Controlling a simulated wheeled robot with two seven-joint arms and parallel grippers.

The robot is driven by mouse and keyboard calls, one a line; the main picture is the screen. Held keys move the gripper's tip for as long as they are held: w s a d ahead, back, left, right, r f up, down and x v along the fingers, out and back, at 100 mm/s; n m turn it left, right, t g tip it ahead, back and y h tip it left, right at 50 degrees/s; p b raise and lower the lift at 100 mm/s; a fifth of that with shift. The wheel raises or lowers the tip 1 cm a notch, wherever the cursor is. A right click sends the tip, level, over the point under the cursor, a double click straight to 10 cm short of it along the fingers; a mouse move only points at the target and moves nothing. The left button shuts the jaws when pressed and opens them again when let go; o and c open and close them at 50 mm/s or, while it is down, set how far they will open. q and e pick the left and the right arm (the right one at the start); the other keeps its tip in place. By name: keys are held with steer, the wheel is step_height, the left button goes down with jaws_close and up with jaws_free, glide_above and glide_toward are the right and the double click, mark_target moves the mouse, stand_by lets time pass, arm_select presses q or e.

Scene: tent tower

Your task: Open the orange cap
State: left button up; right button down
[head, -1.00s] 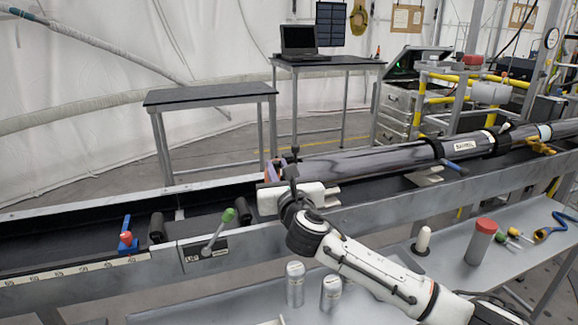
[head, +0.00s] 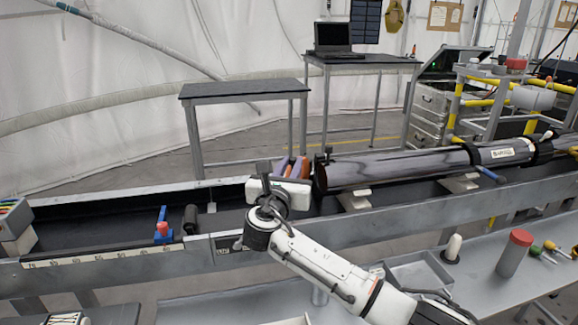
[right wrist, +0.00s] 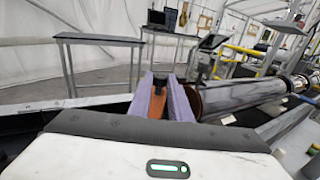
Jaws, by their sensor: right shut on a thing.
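My right gripper (head: 292,167) has purple fingers and is shut on the orange cap (right wrist: 148,101), which shows between the fingers. The cap also shows in the head view (head: 288,166), mostly covered by the fingers. The dark, glossy tube (head: 390,167) lies along the bench to the right. Its near end (right wrist: 198,101) looks dark and uncovered in the right wrist view, just right of the fingers. The cap is apart from this end, with a small gap. My left gripper is not in view.
The tube rests on supports above the long grey bench (head: 130,263). A blue lever with a red knob (head: 162,230) stands on the bench at left. A grey container with a red lid (head: 515,252) stands at right.

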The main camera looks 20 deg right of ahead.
steer(key=c, duration=1.6)
jaws_free()
steer(key=shift+f, duration=0.1)
steer(key=shift+c, duration=0.2)
steer(key=v, duration=1)
steer(key=shift+s, duration=0.15)
